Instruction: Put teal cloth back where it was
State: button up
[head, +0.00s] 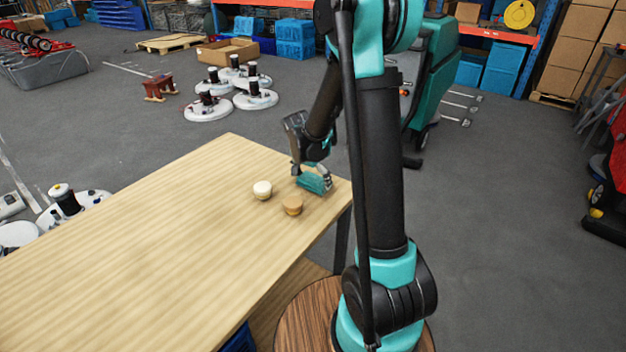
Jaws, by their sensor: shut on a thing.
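The teal cloth (314,182) is a small folded-looking piece near the right end of the wooden table (150,235). My gripper (308,176) reaches down over the table and is shut on the cloth. The cloth is at or just above the tabletop; I cannot tell whether it touches. Part of it is hidden behind the fingers.
A cream round object (262,190) and a tan round object (292,205) stand on the table just left of the cloth. The table's left part is bare. White disc-shaped parts (208,108) lie on the floor behind, and a teal machine (432,85) stands behind my arm.

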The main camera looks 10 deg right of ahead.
jog(key=o, duration=0.8)
jog(key=shift+f, duration=0.1)
jog(key=shift+c, duration=0.2)
jog(key=v, duration=1.2)
jog(key=s+d+f+n, duration=0.2)
jog(key=s+n, duration=0.1)
jog(key=s, duration=0.4)
jog(key=s+d+f+n+t+y, duration=0.1)
jog(key=s+d+f+n, duration=0.1)
jog(key=s, duration=0.5)
jog(key=s+d+f+n+y, duration=0.1)
jog(key=s+d+f+n, duration=0.2)
jog(key=s, duration=0.5)
jog(key=shift+f+n+t, duration=0.4)
jog(key=shift+f+n, duration=0.1)
jog(key=shift+f, duration=0.05)
